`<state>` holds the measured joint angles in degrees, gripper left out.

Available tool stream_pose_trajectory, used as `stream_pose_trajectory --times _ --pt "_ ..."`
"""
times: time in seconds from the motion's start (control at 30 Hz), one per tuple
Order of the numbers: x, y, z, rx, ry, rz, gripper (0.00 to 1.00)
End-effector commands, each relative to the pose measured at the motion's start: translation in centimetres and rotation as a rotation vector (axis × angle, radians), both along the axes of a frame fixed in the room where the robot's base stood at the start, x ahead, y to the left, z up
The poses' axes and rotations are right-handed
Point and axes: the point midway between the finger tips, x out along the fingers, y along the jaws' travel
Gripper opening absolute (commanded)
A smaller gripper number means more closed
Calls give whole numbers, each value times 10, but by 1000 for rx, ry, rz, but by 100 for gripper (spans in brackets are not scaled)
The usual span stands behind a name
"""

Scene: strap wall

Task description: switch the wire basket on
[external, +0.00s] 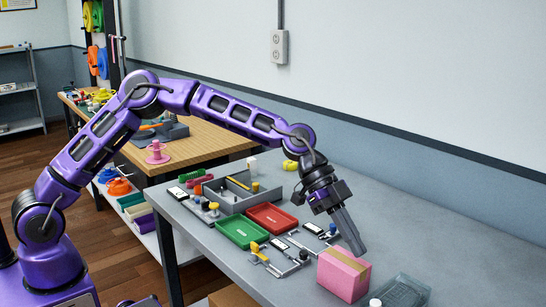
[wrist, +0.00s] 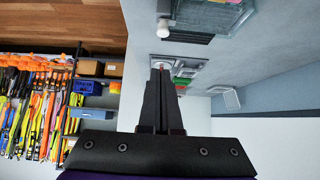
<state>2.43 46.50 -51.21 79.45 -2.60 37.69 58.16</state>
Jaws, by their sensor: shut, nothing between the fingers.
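A grey-green, see-through basket-like container (external: 402,291) lies at the bottom edge of the external view, on the grey table. It may be the wire basket; its mesh is too small to make out. A small white cylinder (external: 375,302) is beside it. In the wrist view what looks like the same container (wrist: 208,14) is at the top, with the white cylinder (wrist: 164,28) near it. No switch can be made out clearly. My gripper (external: 361,250) is shut and empty, pointing down by the pink box. Its fingers also show in the wrist view (wrist: 160,78).
The pink box (external: 343,275) with a tan strip stands just left of the container, close to my fingertips. Green tray (external: 241,231), red tray (external: 272,217) and small latch-like fixtures (external: 280,262) lie further left. The table's right side (external: 470,245) is clear up to the wall.

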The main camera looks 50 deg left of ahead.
Motion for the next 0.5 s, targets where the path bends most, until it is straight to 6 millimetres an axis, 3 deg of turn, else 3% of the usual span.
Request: stream_pose_trajectory --times 0.2,0.5 --pt "0 20 20 0 0 1 0" --pt "-1 23 23 0 1 -1 0"
